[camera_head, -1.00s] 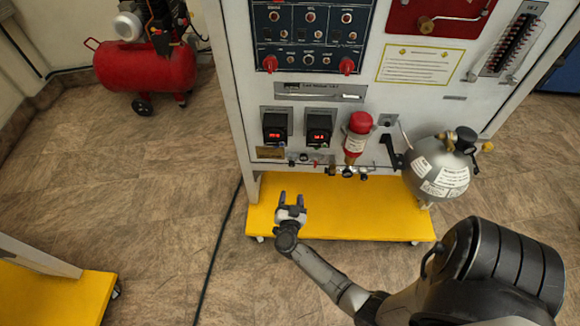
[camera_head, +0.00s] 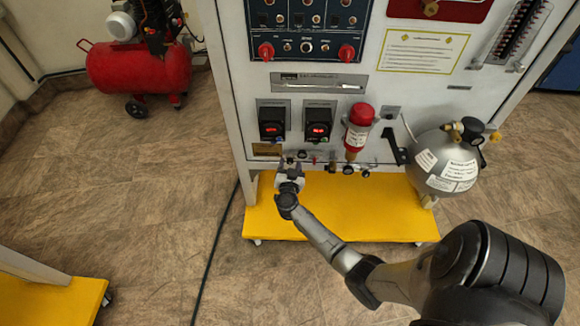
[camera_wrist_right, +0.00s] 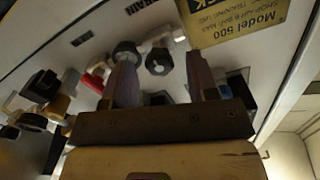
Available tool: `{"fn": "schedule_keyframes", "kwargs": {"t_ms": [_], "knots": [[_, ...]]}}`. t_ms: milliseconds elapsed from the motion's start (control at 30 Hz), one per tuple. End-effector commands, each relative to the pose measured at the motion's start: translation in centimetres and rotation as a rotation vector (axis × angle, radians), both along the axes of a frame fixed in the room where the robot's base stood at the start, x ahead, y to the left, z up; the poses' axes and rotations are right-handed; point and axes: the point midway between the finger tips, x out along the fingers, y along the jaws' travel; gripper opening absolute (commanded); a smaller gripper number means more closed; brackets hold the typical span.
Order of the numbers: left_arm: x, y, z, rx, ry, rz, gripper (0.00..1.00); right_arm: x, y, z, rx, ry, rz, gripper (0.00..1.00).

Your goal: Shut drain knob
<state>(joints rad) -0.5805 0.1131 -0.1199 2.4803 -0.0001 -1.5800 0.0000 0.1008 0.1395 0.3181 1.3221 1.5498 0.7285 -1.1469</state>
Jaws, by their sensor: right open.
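My right gripper (camera_head: 290,163) is open at the lower left edge of the panel, just under the left display, and its fingers point up at the panel. In the right wrist view, the two fingers of the gripper (camera_wrist_right: 159,66) stand apart. A round dark knob (camera_wrist_right: 158,61) shows between them, with a gap at each side. A second dark knob (camera_wrist_right: 125,53) shows at the left fingertip. A label that seems to read DRAIN is above these knobs; I cannot tell for certain which knob it marks. My left gripper is not in view.
A red fitting (camera_wrist_right: 94,82) and more valves sit beside the knobs. A red-capped cylinder (camera_head: 358,130) and a grey tank (camera_head: 442,163) are to the right on the panel. The yellow base (camera_head: 350,215) juts out below. A red compressor (camera_head: 140,72) stands far left.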

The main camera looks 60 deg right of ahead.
Motion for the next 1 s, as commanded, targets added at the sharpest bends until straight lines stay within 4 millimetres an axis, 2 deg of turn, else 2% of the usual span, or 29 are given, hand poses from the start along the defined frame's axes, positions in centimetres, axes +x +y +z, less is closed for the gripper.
{"fn": "schedule_keyframes", "kwargs": {"t_ms": [167,467,1000], "knots": [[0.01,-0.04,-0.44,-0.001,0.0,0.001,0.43,0.37,-0.71,-0.01,-0.001,-0.001,0.001,0.53],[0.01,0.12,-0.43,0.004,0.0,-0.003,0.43,0.41,-0.79,0.06,0.0,0.0,0.0,0.53],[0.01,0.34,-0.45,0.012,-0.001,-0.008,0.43,0.4,-0.76,0.04,0.0,0.0,0.0,0.04]]}}
